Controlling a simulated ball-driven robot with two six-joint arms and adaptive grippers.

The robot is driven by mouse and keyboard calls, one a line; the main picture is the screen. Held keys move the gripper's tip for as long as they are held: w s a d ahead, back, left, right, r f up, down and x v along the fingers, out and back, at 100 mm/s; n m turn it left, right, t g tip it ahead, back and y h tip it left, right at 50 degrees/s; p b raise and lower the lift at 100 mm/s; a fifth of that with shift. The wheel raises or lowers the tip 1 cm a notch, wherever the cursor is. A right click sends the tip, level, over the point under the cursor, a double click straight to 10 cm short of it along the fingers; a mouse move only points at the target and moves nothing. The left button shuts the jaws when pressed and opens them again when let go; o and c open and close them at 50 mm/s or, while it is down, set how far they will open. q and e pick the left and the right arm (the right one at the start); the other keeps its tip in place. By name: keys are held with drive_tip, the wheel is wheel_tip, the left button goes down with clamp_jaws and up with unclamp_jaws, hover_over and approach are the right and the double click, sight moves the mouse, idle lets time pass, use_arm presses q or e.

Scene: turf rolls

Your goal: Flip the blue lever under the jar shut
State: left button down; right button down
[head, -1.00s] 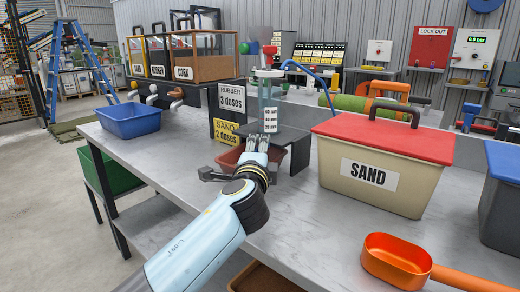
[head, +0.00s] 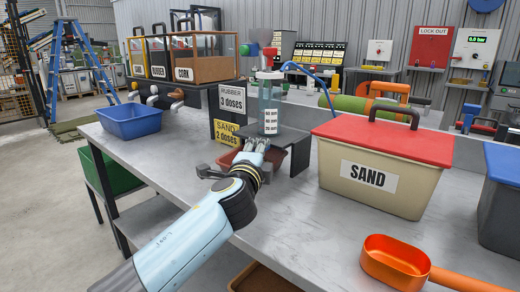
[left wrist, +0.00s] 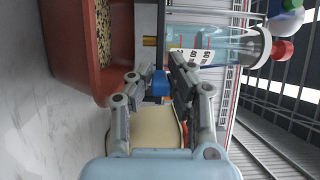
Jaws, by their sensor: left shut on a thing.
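The clear jar (head: 270,100) with a white scale label stands upright on a dark stand (head: 288,137) in the head view. It lies sideways in the left wrist view (left wrist: 225,45). My left gripper (head: 258,146) is in front of the stand, just below the jar. The lever is mostly covered by the fingers and hidden in the head view. My right gripper is out of view.
A red-brown tray (left wrist: 72,55) with grains in it sits under the stand, close to my gripper. A sand box (head: 345,190) with a red lid stands to the right, an orange scoop (head: 385,262) in front. A blue bin (head: 128,121) is at left.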

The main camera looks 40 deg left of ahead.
use_arm(q)
drive_tip(key=shift+a+m+t+h, duration=0.25)
drive_tip(key=shift+m+t+h, duration=0.15)
drive_tip(key=shift+m+h, duration=0.5)
drive_tip(key=c, duration=1.3)
unclamp_jaws()
drive_tip(key=v, duration=1.2)
drive_tip(key=shift+s+a+n, duration=0.1)
drive_tip(key=shift+a+n, duration=0.05)
drive_tip(key=shift+n, duration=0.15)
